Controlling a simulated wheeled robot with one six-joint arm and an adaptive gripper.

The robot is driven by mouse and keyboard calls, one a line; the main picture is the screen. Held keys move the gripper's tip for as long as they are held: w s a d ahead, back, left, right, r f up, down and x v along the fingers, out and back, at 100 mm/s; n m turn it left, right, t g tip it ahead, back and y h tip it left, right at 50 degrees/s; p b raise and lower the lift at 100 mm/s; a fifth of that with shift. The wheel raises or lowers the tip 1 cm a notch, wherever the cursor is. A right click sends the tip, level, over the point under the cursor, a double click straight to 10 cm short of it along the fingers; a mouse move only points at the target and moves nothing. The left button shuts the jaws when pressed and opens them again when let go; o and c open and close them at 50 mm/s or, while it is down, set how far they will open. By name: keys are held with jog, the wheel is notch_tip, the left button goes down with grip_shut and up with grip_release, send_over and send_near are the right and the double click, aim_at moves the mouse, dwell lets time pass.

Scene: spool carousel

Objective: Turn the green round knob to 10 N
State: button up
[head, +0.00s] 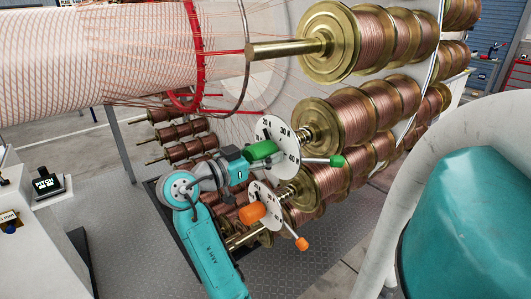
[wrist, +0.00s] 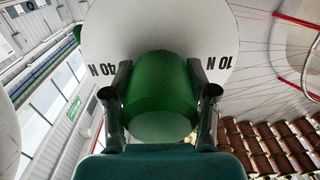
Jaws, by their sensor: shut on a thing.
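The green round knob (head: 263,150) stands out from a white dial plate (head: 275,127) on the spool carousel. In the head view my gripper (head: 241,160) reaches it from the left. In the wrist view the knob (wrist: 158,85) sits between my two fingers (wrist: 160,97), one against each side, so my gripper is shut on it. The dial in the wrist view shows 40 N at left and 10 N at right, beside the right finger. In the head view 30 N shows at the dial's upper right. I cannot make out a pointer mark on the knob.
An orange knob (head: 252,213) with its own dial lies just below my gripper. A green-tipped lever (head: 337,160) and an orange-tipped lever (head: 301,243) stick out to the right. Copper spools (head: 350,110) crowd the right. Red wires and a ring (head: 200,60) are above left.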

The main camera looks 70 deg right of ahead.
jog(key=n, duration=0.5)
jog(key=shift+n, duration=0.4)
jog(key=n, duration=0.5)
dwell(0.4)
jog(key=o, duration=1.2)
jog(key=shift+a, duration=0.1)
jog(key=v, duration=1.2)
